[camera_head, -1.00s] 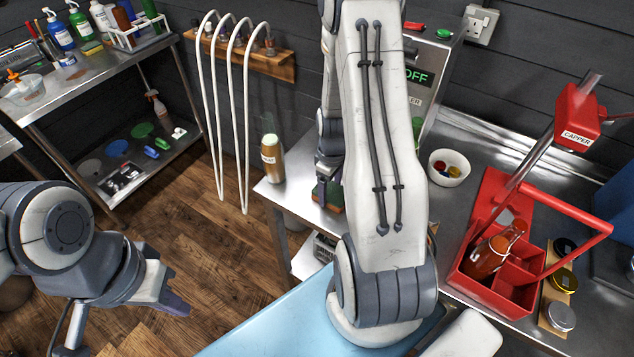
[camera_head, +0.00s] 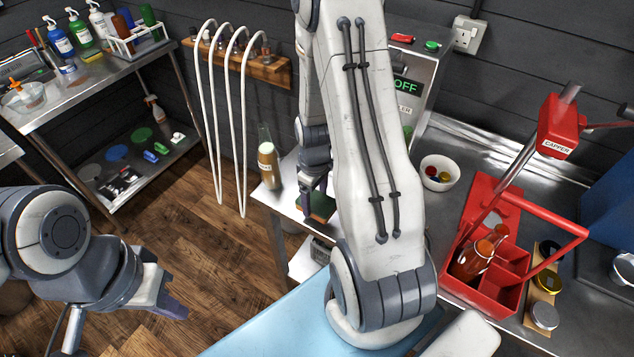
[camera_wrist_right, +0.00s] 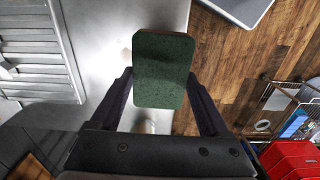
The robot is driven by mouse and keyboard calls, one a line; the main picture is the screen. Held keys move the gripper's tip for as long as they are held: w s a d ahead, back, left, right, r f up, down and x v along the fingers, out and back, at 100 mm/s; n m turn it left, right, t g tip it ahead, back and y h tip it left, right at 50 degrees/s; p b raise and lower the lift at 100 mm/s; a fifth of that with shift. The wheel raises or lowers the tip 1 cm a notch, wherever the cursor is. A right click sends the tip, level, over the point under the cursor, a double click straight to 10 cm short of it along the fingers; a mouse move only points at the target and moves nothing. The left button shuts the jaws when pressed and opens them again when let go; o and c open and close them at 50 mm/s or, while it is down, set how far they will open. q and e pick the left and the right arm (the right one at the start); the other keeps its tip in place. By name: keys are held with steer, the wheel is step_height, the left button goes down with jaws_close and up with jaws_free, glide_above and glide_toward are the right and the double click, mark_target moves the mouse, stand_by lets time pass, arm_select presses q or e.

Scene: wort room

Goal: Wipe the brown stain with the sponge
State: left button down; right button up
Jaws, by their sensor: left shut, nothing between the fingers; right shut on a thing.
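My right gripper (camera_head: 312,203) is shut on a green sponge (camera_wrist_right: 163,68), which shows between its two fingers in the right wrist view. In the head view the sponge (camera_head: 319,208) is partly hidden by the gripper and arm, over the left part of the steel counter. I cannot tell whether it touches the counter. My left gripper (camera_head: 172,306) is shut and empty, over the floor at lower left.
A labelled bottle (camera_head: 269,166) stands at the counter's left edge, close to the right gripper. A white bowl (camera_head: 440,173), a red bottle carrier (camera_head: 484,290) and a red capper (camera_head: 556,128) are to the right. A shelf unit (camera_head: 100,85) with bottles stands at upper left.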

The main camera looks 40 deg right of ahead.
mark_target(315, 200)
steer(key=shift+r+p, duration=1.4)
steer(key=shift+r, duration=0.55)
